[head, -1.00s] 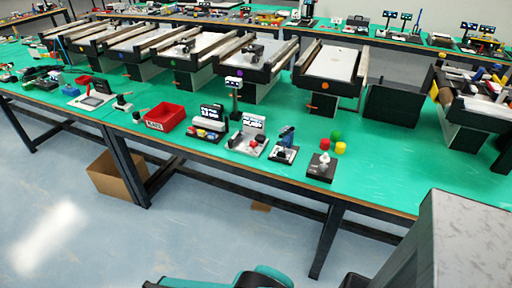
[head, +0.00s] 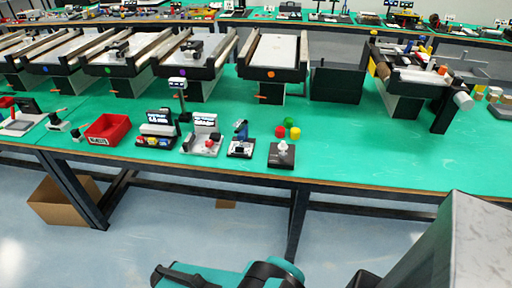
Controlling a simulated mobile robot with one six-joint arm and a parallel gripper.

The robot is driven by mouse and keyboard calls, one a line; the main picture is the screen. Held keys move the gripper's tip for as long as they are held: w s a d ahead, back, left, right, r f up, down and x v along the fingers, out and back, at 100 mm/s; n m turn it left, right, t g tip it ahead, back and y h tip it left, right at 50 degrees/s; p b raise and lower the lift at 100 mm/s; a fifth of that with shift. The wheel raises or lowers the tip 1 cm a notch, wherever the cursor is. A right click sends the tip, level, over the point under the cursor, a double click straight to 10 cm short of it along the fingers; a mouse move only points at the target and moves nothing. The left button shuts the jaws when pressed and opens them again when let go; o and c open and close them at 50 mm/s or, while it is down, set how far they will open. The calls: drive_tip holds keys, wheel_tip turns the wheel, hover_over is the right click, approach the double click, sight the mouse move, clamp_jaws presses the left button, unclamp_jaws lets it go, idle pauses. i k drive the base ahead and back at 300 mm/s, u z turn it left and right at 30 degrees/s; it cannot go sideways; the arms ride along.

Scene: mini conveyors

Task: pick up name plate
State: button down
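I cannot tell for certain which object is the name plate. Two small upright signs with lettering stand near the front edge of the green table. One is a dark sign (head: 159,116) on a black base with small coloured items. The other is a white-framed sign (head: 206,120) on a pale base, just right of it. The lettering is too small to read. Teal and black parts of my own arm show at the bottom, well below the table edge. My gripper's fingers do not show.
A red bin (head: 108,129) stands left of the signs. A blue-and-black device (head: 241,138) and a black plate (head: 281,158) with a white knob stand to the right, near red, green and yellow pieces. Mini conveyors (head: 275,62) line the back. The front right of the table (head: 390,150) is clear.

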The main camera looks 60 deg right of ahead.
sight(238, 148)
drive_tip(key=z, duration=1.1)
drive_tip(key=k, duration=0.95)
drive_tip(key=i, duration=0.9)
drive_tip(key=z, duration=0.05)
